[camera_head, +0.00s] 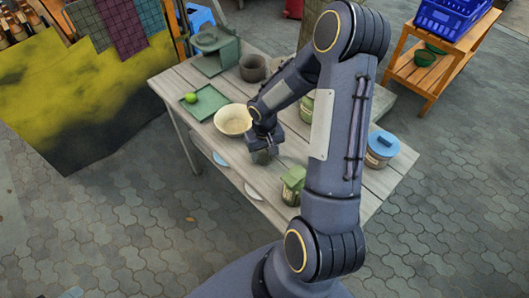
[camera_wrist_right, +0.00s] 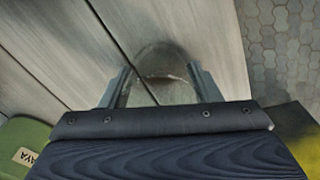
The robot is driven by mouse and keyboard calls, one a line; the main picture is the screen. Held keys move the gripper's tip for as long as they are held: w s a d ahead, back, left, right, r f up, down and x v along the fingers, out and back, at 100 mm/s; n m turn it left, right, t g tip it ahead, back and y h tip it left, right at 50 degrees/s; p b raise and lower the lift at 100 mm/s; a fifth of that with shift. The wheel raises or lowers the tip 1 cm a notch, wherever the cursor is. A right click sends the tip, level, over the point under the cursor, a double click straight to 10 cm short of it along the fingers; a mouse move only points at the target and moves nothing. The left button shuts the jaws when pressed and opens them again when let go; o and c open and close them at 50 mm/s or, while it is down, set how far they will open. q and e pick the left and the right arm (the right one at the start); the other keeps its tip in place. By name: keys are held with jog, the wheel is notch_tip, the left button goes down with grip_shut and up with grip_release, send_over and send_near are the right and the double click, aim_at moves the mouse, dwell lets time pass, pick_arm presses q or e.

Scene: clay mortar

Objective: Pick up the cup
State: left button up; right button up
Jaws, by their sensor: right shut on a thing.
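The cup (camera_wrist_right: 166,62) is clear glass and shows between the two fingers of my right gripper (camera_wrist_right: 163,78) in the right wrist view. In the head view the cup (camera_head: 262,157) is a small, faint grey-green shape under my right gripper (camera_head: 263,148), near the table's front edge. My right gripper is shut on the cup from above. I cannot tell whether the cup's base touches the table. My left gripper is not in view.
On the wooden table (camera_head: 178,85) a cream bowl (camera_head: 233,120) stands close behind my right gripper. A green canister (camera_head: 293,184) is to its front right and a blue-lidded canister (camera_head: 381,148) farther right. A green tray (camera_head: 205,103) with a green fruit (camera_head: 191,98) lies to the left.

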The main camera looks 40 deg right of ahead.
jog(key=shift+r, duration=0.5)
notch_tip(320, 180, up, 2)
jog(key=shift+w+r, duration=0.1)
jog(key=shift+r, duration=0.15)
jog(key=s+d+r, duration=0.6)
jog(key=d+r, duration=0.4)
jog(key=d, duration=0.3)
notch_tip(320, 180, up, 7)
jog(key=p, duration=0.4)
jog(key=w+a+f+n+b, duration=0.1)
jog(key=w+a+f, duration=0.2)
jog(key=a, duration=0.6)
jog(key=w+a+f+n+b, duration=0.1)
jog(key=w+a+f, duration=0.3)
jog(key=a+f, duration=0.4)
jog(key=w+a+f+n+b, duration=0.1)
jog(key=w+a+f+b, duration=0.2)
jog(key=a, duration=0.6)
notch_tip(320, 180, down, 3)
jog(key=shift+w+a+r, duration=0.2)
jog(key=shift+w+a, duration=0.15)
jog(key=shift+w, duration=0.05)
